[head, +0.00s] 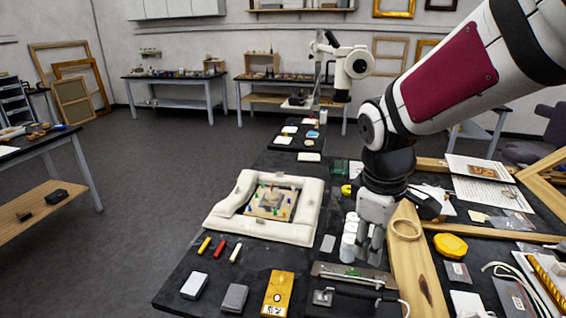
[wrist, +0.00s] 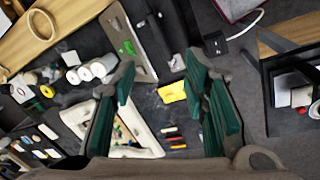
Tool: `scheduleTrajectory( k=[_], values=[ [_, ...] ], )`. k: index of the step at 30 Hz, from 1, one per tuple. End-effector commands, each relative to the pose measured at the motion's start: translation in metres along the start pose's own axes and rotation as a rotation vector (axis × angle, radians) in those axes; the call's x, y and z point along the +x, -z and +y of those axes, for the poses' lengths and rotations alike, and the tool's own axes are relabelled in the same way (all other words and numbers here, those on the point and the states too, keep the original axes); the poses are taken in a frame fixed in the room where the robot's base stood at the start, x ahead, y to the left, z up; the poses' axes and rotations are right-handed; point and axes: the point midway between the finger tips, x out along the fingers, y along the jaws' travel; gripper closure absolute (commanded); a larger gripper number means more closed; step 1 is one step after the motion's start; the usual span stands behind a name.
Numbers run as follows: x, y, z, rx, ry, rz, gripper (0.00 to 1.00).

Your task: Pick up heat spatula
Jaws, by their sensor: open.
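I cannot pick out the heat spatula with certainty. A long grey metal piece (head: 347,274) lies by the front table edge beside a dark unit with a pale cord, below my gripper. In the wrist view, a grey plate with a green mark (wrist: 128,48) lies beside a long dark body (wrist: 160,38), both beyond the fingertips. My gripper (head: 368,248) points down above the table, next to white cylinders (head: 349,238). In the wrist view its green-padded fingers (wrist: 163,75) are apart, with nothing held between them.
A yellow device (head: 277,293) and small grey blocks (head: 234,297) lie left of the metal piece. A white padded frame (head: 266,229) holds a small ornate panel.

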Motion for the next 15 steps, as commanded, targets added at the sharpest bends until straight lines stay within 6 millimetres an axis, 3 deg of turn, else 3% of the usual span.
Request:
scheduleTrajectory(
  k=[9,15],
  values=[
    [0.059,0.027,0.011,-0.316,0.140,0.011,0.59],
    [0.077,0.036,0.012,-0.414,0.180,0.039,0.59]
  ],
)
